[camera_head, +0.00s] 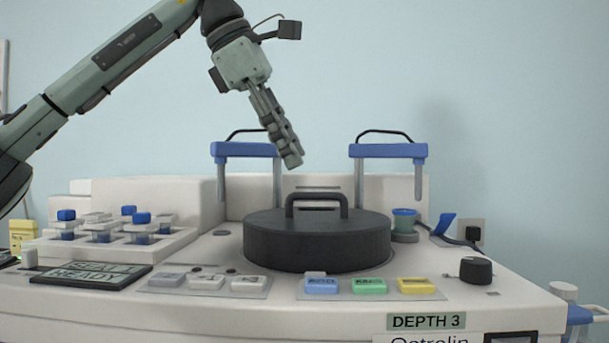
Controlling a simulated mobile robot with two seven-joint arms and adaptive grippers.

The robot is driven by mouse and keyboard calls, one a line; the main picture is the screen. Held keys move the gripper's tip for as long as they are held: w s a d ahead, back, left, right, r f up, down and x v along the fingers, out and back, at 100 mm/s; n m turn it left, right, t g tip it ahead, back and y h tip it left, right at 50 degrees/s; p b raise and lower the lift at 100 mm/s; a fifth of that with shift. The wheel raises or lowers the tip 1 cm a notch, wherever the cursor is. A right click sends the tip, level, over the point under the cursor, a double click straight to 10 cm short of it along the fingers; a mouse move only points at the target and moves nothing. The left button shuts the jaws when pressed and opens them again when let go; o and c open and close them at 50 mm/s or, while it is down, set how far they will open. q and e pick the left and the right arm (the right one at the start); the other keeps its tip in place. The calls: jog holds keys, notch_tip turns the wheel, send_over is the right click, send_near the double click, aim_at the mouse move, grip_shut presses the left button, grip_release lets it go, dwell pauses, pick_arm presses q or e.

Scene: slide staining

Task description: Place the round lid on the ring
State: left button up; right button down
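The round lid (317,241) is a dark grey disc with a black bar handle (317,199) on top. It sits level on the machine's top, in the middle of the view. The ring is mostly hidden beneath it; only a thin pale rim shows at the lid's lower edge, and I cannot tell how exactly it is seated. My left gripper (292,163) hangs above the lid, a little left of and above the handle, apart from it. Its fingers look close together with nothing seen between them, but the side-on angle hides any gap. My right gripper is not in view.
Two blue-topped posts (246,149) and (388,151) with black handles stand behind the lid. Coloured buttons (369,286) and a black knob (476,270) are in front.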

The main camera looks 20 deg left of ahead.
pick_arm(q)
jog(key=shift+v, duration=2.4)
